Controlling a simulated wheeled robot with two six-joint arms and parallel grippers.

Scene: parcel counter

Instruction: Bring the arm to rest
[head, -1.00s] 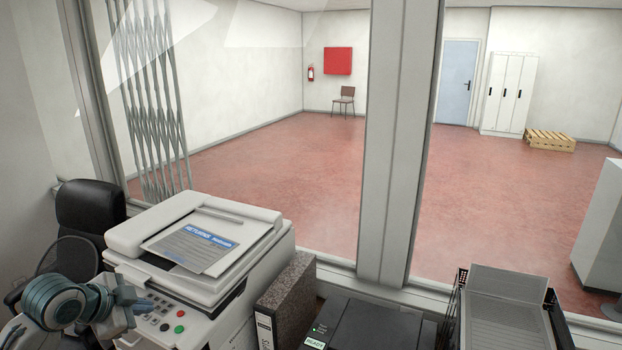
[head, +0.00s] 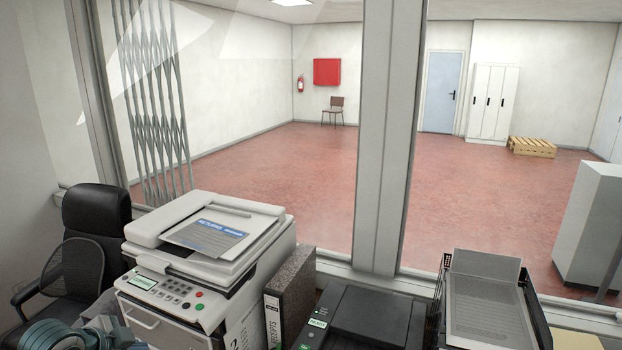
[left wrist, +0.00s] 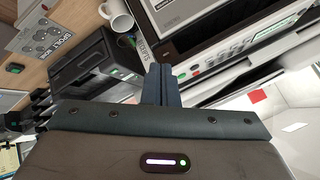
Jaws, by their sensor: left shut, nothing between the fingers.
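My left arm shows at the bottom left corner of the head view, with its gripper mostly cut off by the frame edge. In the left wrist view my left gripper (left wrist: 162,84) is shut, its two fingers together with nothing between them. The fingers point towards the gap between the copier (left wrist: 230,60) and a black printer (left wrist: 85,68), without visibly holding anything. My right gripper is in neither view.
The copier (head: 205,262) with a printed sheet (head: 207,238) on its lid stands right of my left arm. A speckled binder (head: 290,295), a black printer (head: 365,322) and a paper tray (head: 485,300) line the counter. An office chair (head: 95,230) stands at left.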

